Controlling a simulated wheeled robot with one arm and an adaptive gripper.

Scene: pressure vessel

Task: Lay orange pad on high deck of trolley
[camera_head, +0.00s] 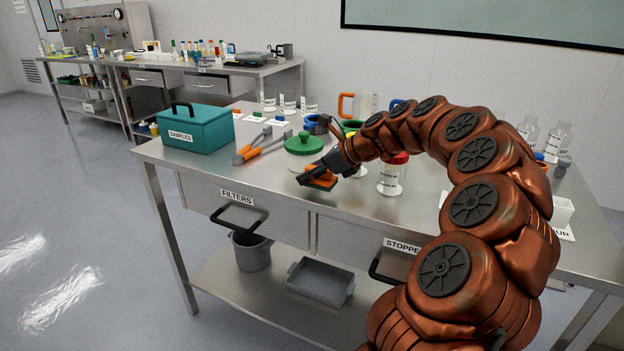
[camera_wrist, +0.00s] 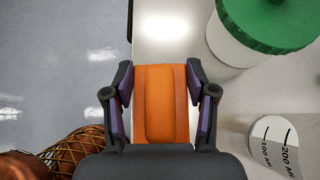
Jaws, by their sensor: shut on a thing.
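The orange pad (camera_head: 318,178) is at the front edge of the steel table, in the jaws of my gripper (camera_head: 322,176). In the wrist view the pad (camera_wrist: 160,100) lies between the two fingers of my gripper (camera_wrist: 160,98), which press on its left and right sides. It has a raised strip along its middle. I cannot tell whether the pad touches the table top or is held just above it. No trolley can be made out for certain in these views.
A green-lidded jar (camera_head: 304,146) stands just behind my gripper, and a red-capped jar (camera_head: 393,174) is to its right. Orange-handled tools (camera_head: 262,146) and a teal samples box (camera_head: 197,128) are on the left of the table (camera_head: 232,176). Open floor (camera_head: 80,220) lies left of the table.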

